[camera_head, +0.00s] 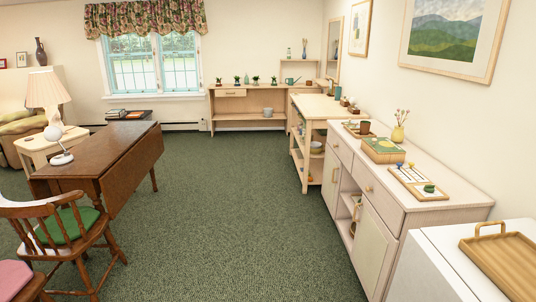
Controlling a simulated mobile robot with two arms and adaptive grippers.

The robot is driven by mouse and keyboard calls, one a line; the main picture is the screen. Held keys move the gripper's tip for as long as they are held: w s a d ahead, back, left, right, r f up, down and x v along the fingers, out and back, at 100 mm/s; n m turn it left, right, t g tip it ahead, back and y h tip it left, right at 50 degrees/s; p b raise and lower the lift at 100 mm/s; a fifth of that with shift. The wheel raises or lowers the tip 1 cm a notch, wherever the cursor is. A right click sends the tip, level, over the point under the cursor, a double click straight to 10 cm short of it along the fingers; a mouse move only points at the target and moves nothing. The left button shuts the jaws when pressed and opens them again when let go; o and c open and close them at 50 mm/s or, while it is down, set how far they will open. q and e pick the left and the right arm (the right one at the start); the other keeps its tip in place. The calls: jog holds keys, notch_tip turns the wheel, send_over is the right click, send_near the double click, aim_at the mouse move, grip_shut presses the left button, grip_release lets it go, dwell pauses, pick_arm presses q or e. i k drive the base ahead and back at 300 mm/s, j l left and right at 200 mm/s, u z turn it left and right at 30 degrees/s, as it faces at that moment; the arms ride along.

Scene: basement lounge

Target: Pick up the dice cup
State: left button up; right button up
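A small brown cup (364,128), which looks like the dice cup, stands upright toward the far end of the pale sideboard (455,208) along the right wall. It appears to stand on or beside a flat tray (352,131). It is small in the picture, so I cannot see whether anything is inside it. Neither of my grippers is in view.
A green-topped box (384,150), a vase (398,133) and a shallow tray (408,175) share the sideboard. A white cabinet with a wooden tray (505,258) stands at the near right. A drop-leaf table (110,160) and chair (62,235) are left; green carpet (235,210) between is clear.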

aim_at(364, 125)
jog(key=i+j+z, duration=0.1)
jog(key=i, duration=2.3)
jog(key=i+z, duration=0.3)
jog(key=i, duration=0.2)
jog(key=i+z, duration=0.35)
jog(key=i+j+z, duration=0.15)
jog(key=i+z, duration=0.15)
jog(key=i, duration=0.3)
jog(key=i+j+z, duration=0.3)
jog(key=i, duration=0.15)
